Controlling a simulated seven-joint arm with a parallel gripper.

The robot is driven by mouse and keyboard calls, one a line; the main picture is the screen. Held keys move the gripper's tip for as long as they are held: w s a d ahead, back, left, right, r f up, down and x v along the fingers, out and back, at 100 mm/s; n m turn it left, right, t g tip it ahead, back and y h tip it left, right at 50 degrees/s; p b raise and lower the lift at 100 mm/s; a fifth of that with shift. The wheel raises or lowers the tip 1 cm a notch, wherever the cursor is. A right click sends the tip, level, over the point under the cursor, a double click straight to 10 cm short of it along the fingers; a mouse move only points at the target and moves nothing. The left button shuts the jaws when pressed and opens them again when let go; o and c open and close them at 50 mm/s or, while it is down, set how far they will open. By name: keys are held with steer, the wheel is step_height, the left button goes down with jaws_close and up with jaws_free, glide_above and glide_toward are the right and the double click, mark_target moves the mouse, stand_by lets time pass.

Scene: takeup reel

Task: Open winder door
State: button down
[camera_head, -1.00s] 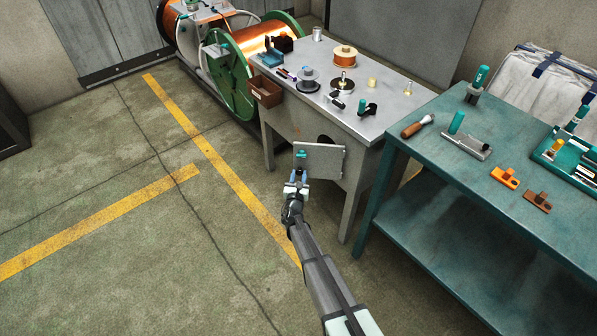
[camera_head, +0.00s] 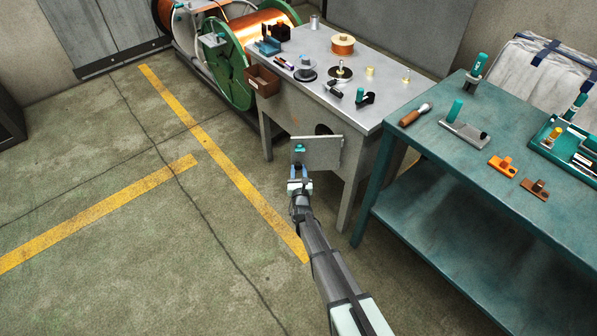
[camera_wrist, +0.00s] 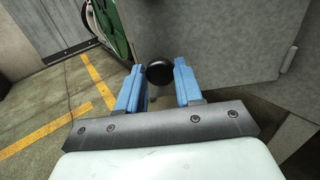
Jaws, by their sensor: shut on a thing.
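The winder door is a grey metal panel (camera_head: 322,150) at the front of the grey winder table. It stands out from the table front, and part of a dark opening (camera_head: 323,130) shows above it. My gripper (camera_head: 299,174) is at the door's lower left. Its blue fingers (camera_wrist: 159,85) are shut on a dark round knob (camera_wrist: 159,72); their contact is partly hidden.
The grey table top (camera_head: 315,50) carries reels and small tools. A teal workbench (camera_head: 440,145) stands close on the right. A green-flanged copper spool (camera_head: 228,75) is behind on the left. The floor with yellow lines is clear to the left.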

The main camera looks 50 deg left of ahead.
steer(key=c, duration=0.8)
jaws_free()
steer(key=v, duration=1.4)
steer(key=shift+r, duration=0.1)
